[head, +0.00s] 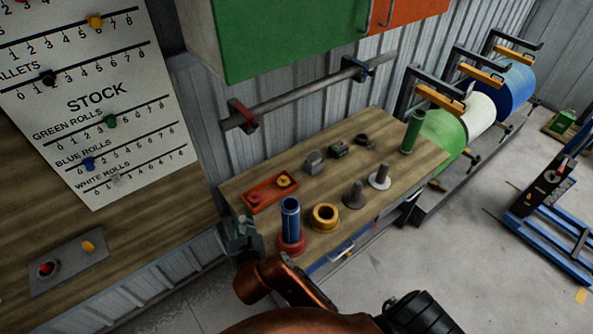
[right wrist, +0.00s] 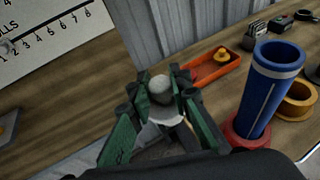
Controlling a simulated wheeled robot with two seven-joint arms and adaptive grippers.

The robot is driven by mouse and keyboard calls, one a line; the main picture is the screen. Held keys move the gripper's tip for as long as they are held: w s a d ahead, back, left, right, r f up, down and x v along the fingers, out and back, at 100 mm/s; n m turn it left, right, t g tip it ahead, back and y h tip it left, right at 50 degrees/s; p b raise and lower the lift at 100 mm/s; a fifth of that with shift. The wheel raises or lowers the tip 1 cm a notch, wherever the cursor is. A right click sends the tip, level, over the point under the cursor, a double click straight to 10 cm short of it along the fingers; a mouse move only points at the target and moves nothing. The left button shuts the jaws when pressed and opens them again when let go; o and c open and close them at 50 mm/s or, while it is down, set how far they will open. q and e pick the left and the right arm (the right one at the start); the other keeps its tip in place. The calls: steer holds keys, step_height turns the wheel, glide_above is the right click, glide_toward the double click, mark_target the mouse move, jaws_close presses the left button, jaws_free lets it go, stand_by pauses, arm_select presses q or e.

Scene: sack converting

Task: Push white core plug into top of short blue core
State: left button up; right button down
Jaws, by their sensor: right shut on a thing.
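The short blue core (head: 291,215) stands upright in a red round base (head: 292,244) near the front edge of the workbench. In the right wrist view the blue core (right wrist: 268,90) is at the right, with a pale band near its top. My right gripper (right wrist: 160,82) is shut on the white core plug (right wrist: 160,90), whose rounded pale end shows between the green fingers. In the head view my right gripper (head: 238,234) is left of the blue core and apart from it. The plug cannot be made out there. My left gripper is not in view.
A red tray (head: 254,204) with small red and yellow parts lies behind the core. A yellow ring (head: 325,216) stands close to its right. Grey posts and a green core (head: 412,131) stand further right. A stock board (head: 100,97) is at the left.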

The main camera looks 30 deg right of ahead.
arm_select(q)
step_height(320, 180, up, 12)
steer(key=p, duration=1)
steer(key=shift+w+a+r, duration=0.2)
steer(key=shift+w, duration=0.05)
arm_select(e)
steer(key=d+r+m+g+h, duration=0.2)
steer(key=d+r+m+h, duration=0.1)
steer(key=d, duration=0.5)
steer(key=s+d+r+m+g+h, duration=0.1)
steer(key=d+r+m+g+h, duration=0.1)
steer(key=d+r+m+h, duration=0.2)
steer(key=d+r, duration=0.2)
steer(key=d, duration=0.2)
steer(key=shift+s+d+r+g, duration=0.15)
steer(key=shift+d+r+g, duration=0.15)
steer(key=shift+d+g, duration=0.1)
steer(key=shift+s, duration=0.1)
arm_select(q)
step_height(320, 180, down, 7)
steer(key=b, duration=0.6)
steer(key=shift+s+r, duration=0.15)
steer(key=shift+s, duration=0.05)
arm_select(e)
step_height(320, 180, down, 8)
steer(key=shift+a+f, duration=0.1)
steer(key=c, duration=1.7)
jaws_free()
